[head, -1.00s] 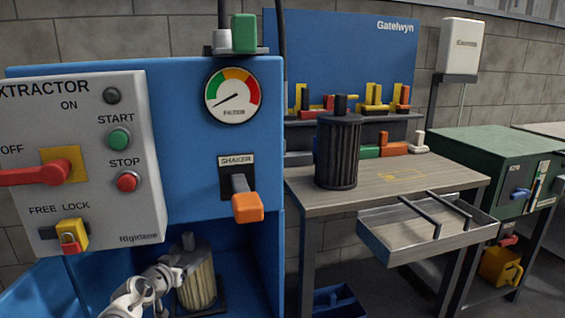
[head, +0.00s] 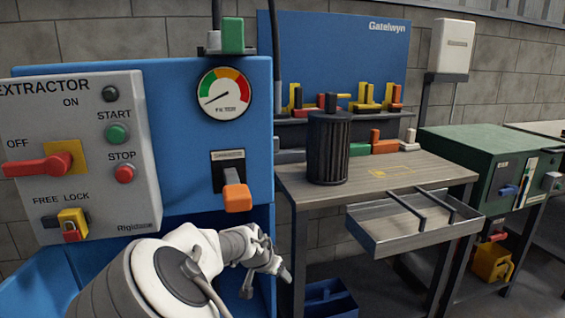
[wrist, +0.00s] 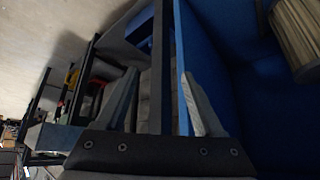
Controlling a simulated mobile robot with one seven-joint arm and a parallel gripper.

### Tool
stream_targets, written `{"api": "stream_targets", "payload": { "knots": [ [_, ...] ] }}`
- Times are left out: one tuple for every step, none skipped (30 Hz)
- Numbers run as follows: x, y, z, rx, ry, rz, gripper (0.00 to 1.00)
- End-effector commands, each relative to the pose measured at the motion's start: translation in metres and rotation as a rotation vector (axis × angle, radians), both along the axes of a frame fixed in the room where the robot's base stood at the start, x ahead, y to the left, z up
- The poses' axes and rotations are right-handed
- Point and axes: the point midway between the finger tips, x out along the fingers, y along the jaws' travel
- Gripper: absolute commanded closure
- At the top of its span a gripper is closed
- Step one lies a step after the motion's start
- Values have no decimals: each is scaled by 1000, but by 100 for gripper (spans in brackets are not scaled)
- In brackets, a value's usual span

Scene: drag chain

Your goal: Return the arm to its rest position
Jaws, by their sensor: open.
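My gripper (head: 266,282) is in front of the lower right part of the blue extractor cabinet (head: 187,95), close to its edge. The arm reaches in from the bottom of the head view. In the wrist view my gripper (wrist: 160,103) has its two fingers spread apart with nothing between them. A pleated beige filter (wrist: 300,38) stands inside the cabinet at the upper right of the wrist view. In the head view my arm hides the cabinet's lower opening.
A wooden workbench (head: 400,180) with an open tray (head: 410,232) stands right of the cabinet, carrying a dark pleated cartridge (head: 328,148). A blue bin (head: 328,298) sits on the floor below. An orange shaker handle (head: 237,198) juts out above my arm. A green cabinet (head: 475,160) stands farther right.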

Motion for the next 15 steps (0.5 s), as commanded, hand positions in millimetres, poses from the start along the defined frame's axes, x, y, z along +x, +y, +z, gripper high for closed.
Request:
{"api": "stream_targets", "payload": {
  "knots": [
    [-7, -13, 3, 35, 35, -14, 30],
    [-12, -19, 4, 52, 55, -17, 30],
    [-18, -26, 5, 73, 81, -20, 30],
    [-23, -31, 7, 88, 98, -21, 30],
    [-28, -35, 8, 105, 115, -21, 30],
    [-35, -41, 11, 128, 137, -19, 30],
    [-40, -46, 14, 144, 153, -17, 30],
    [-45, -50, 17, 161, 167, -13, 30],
    [-53, -55, 22, 186, 186, -5, 30],
    [-59, -58, 26, 204, 198, 1, 30],
    [-65, -62, 30, 221, 210, 9, 30],
    [-73, -66, 36, 243, 224, 21, 30],
    [-79, -69, 40, 257, 234, 31, 30],
    [-85, -72, 45, 273, 241, 43, 30],
    [-94, -76, 52, 292, 250, 59, 30]
  ]
}}
